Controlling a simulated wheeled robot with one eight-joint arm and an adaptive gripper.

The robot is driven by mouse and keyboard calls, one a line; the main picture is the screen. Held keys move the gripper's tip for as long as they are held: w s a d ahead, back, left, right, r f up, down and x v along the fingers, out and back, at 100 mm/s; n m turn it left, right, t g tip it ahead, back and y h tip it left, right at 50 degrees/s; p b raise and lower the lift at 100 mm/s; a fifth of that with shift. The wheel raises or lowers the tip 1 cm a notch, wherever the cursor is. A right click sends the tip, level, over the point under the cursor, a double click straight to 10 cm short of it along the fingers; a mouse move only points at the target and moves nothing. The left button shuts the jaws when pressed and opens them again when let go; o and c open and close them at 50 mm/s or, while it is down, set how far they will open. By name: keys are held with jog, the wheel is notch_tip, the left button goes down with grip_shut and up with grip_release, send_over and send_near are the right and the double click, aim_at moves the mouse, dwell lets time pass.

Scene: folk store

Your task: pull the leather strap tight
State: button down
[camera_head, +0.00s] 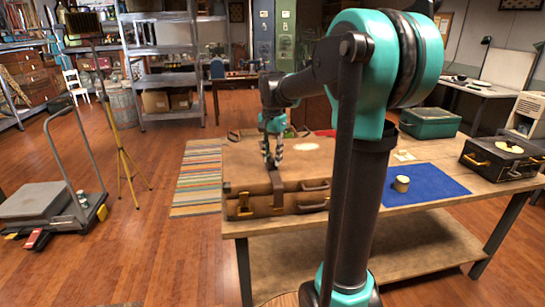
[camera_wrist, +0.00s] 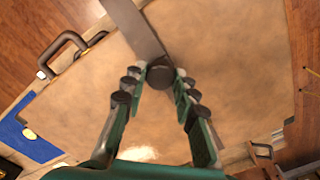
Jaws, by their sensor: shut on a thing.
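A brown leather suitcase (camera_head: 240,170) lies flat on the workbench, its lid down. It fills most of the wrist view (camera_wrist: 235,65). The leather strap (camera_head: 277,183) comes over the suitcase's front edge and runs onto the lid. In the wrist view the strap (camera_wrist: 138,28) runs from the top edge down to my fingertips. My gripper (camera_head: 272,160) points down over the lid. In the wrist view my gripper (camera_wrist: 160,78) has its fingertips closed together at the strap's end, around a dark round piece. The strap's very end is hidden by the fingers.
A dark handle (camera_head: 315,185) and a brass latch (camera_head: 244,204) are on the suitcase's front. To the right on the workbench (camera_head: 410,228) are a blue mat (camera_head: 430,185) with a small round tin (camera_head: 401,183), a black case (camera_head: 500,162) and a green box (camera_head: 430,123).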

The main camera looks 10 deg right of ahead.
jog(key=shift+w, duration=1.95)
jog(key=c, duration=1.2)
grip_release()
jog(key=shift+o, duration=0.2)
notch_tip(320, 180, up, 12)
